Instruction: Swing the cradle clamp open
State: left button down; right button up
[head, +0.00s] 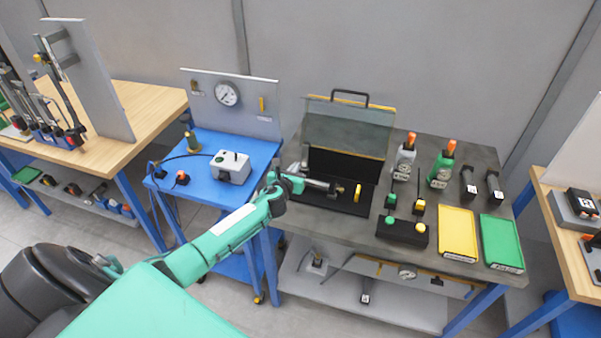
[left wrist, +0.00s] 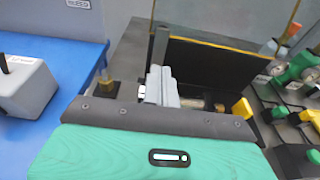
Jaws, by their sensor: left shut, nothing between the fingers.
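The cradle clamp seems to be the upright yellow piece (head: 357,191) in the black open case (head: 345,205) on the dark bench. It also shows as a yellow block right of my fingers in the left wrist view (left wrist: 243,110). My left gripper (head: 332,187) is shut and empty, reaching into the case from the left. Its tip is just left of the yellow piece, by a small brass-coloured part; I cannot tell whether they touch. The closed fingers show in the left wrist view (left wrist: 163,84). My right gripper is not in view.
The case's clear lid (head: 345,130) stands open behind my gripper. A blue table with a grey box (head: 231,167) is left.

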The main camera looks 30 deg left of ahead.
pick_arm(q)
jog(key=shift+p+v, duration=0.3)
jog(key=shift+v, duration=0.55)
